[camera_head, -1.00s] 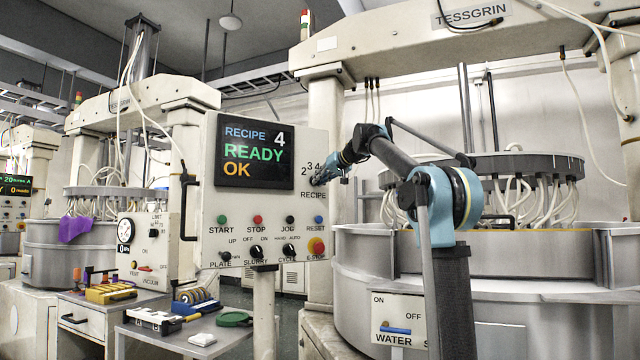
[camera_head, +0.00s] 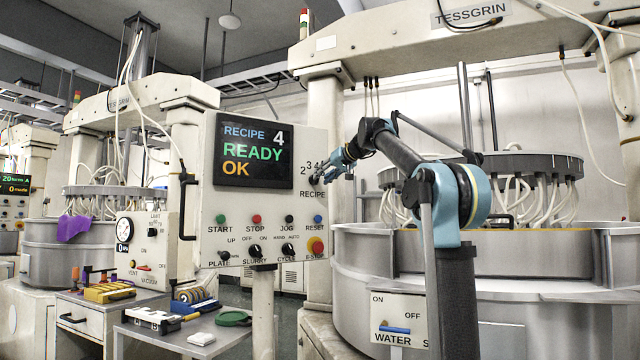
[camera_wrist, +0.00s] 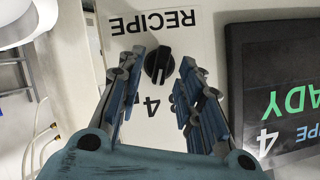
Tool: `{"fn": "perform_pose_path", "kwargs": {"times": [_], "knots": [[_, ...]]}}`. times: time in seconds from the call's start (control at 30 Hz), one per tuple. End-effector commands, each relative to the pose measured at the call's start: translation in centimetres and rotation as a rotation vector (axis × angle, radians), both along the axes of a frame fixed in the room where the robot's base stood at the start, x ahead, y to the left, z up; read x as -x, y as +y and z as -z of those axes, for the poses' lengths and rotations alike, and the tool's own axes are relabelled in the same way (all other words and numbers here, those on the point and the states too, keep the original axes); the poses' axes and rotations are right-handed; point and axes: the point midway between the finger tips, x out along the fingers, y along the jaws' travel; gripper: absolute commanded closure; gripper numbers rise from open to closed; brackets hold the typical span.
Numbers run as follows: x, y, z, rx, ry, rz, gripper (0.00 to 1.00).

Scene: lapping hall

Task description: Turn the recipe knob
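My gripper (camera_wrist: 162,57) is open, with one finger on each side of the knob in that view and gaps between. In the head view my gripper (camera_head: 328,172) is just right of the knob, seemingly a little off the panel. The display (camera_head: 253,152) reads RECIPE 4, READY, OK.
A large round lapping machine (camera_head: 480,265) stands behind my arm at right.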

Motion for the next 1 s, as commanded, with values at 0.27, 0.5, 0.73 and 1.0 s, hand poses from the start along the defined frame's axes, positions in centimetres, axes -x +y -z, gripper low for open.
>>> {"fn": "perform_pose_path", "kwargs": {"times": [0.27, 0.5, 0.73, 1.0], "knots": [[3.6, -3.6, -1.9, 0.000, 0.001, 0.001, 0.67], [5.4, -5.3, -2.8, 0.001, 0.002, -0.001, 0.67], [5.8, -5.6, -3.0, 0.001, 0.002, -0.001, 0.67], [5.7, -5.6, -3.0, 0.001, 0.002, -0.001, 0.67]]}}
